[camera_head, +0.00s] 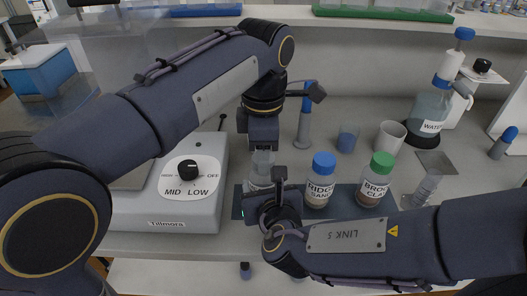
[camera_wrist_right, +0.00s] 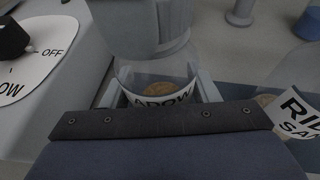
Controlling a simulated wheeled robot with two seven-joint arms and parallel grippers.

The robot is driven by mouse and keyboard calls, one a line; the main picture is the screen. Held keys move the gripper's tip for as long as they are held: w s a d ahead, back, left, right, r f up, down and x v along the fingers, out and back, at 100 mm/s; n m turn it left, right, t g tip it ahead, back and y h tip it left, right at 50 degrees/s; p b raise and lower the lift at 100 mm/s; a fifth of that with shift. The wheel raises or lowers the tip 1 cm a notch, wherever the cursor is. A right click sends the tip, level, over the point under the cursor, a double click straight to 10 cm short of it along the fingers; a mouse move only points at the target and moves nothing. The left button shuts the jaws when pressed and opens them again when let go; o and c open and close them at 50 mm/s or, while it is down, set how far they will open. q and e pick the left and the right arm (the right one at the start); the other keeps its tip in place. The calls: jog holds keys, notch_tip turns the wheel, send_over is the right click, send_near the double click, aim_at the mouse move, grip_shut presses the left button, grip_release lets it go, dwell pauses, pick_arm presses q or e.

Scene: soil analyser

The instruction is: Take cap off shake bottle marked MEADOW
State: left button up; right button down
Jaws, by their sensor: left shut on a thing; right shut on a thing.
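The clear shake bottle marked MEADOW (camera_head: 262,160) stands between my two grippers, partly hidden in the head view. Part of its label, reading "ADOW", and brown soil inside show in the right wrist view (camera_wrist_right: 160,97). My right gripper (camera_wrist_right: 158,95) is shut around the bottle's labelled body, one finger on each side. My left gripper (camera_head: 263,142) points down right over the bottle's top and is shut. The cap is hidden inside it, so I cannot see whether cap and bottle are apart.
The shaker (camera_head: 150,212) with a MID/LOW dial stands left. Bottles marked RIDGE SAND (camera_head: 320,190) and BROOK CLAY (camera_head: 374,190) stand close on the right.

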pick_arm(q)
jog(key=shift+r, duration=0.15)
jog(key=shift+r, duration=0.9)
jog(key=shift+r, duration=2.05)
pick_arm(e)
jog(key=shift+c, duration=2.2)
grip_release()
